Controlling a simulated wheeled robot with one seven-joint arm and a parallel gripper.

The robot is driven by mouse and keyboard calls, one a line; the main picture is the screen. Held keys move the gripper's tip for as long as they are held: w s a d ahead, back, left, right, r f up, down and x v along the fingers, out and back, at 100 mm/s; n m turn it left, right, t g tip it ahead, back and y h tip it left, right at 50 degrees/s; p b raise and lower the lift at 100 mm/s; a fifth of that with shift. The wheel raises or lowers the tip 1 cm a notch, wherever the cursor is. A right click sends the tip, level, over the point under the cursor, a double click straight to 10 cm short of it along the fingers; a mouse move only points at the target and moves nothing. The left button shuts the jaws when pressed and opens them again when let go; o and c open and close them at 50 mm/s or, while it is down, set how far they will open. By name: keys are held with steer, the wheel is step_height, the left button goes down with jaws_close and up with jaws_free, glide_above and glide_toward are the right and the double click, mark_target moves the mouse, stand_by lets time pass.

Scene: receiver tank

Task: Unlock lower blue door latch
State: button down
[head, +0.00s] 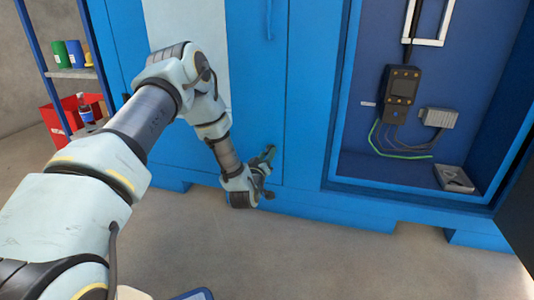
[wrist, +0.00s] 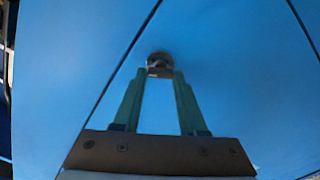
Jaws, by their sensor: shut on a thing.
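The lower latch (wrist: 158,62) is a small round dark fitting on the blue door (wrist: 215,50), and it shows between my fingertips in the wrist view. My gripper (wrist: 159,73) has two green fingers that are shut on the latch's knob. In the head view my gripper (head: 268,155) is at the lower part of the blue door (head: 258,100), near its seam. The latch itself is hidden behind the fingers there. I cannot tell how far the latch is turned.
A shelf (head: 75,73) with cans and red bins (head: 62,117) stands on the left. The concrete floor (head: 300,250) in front is mostly clear.

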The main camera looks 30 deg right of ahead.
steer(key=n+p, duration=0.2)
steer(key=n, duration=0.4)
steer(key=shift+w+a+n, duration=0.1)
steer(key=shift+n, duration=0.2)
steer(key=n, duration=0.5)
steer(key=shift+f+p, duration=0.15)
steer(key=shift+p, duration=0.25)
steer(key=shift+c, duration=2.3)
jaws_free()
steer(key=p+v, duration=0.3)
steer(key=v, duration=0.7)
steer(key=shift+s+a, duration=0.25)
steer(key=shift+s, duration=0.1)
